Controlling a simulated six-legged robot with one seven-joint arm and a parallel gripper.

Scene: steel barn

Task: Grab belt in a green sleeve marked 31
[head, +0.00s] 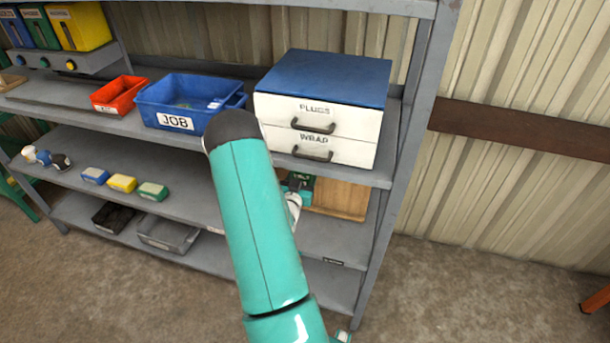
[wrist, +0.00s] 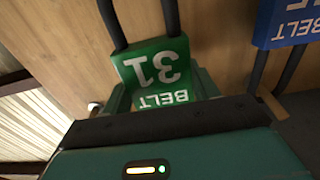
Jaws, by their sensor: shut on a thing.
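The green sleeve (wrist: 150,66) reads BELT and 31 upside down in the wrist view. Two black strands of its belt (wrist: 139,18) run from it to the top of the picture. My gripper (wrist: 162,92) is shut on this green sleeve, with a finger at either side of it. The belt is in front of a wooden board (wrist: 60,35). In the head view my gripper (head: 296,190) is below the white drawers, largely hidden behind my teal arm, and a bit of dark green sleeve shows there (head: 301,179).
A blue belt sleeve (wrist: 287,25) hangs close by at the right in the wrist view. The drawer unit (head: 325,85) stands on the shelf above. Left along the shelves are a blue JOB bin (head: 180,121), a red bin (head: 118,95) and small coloured boxes (head: 122,183).

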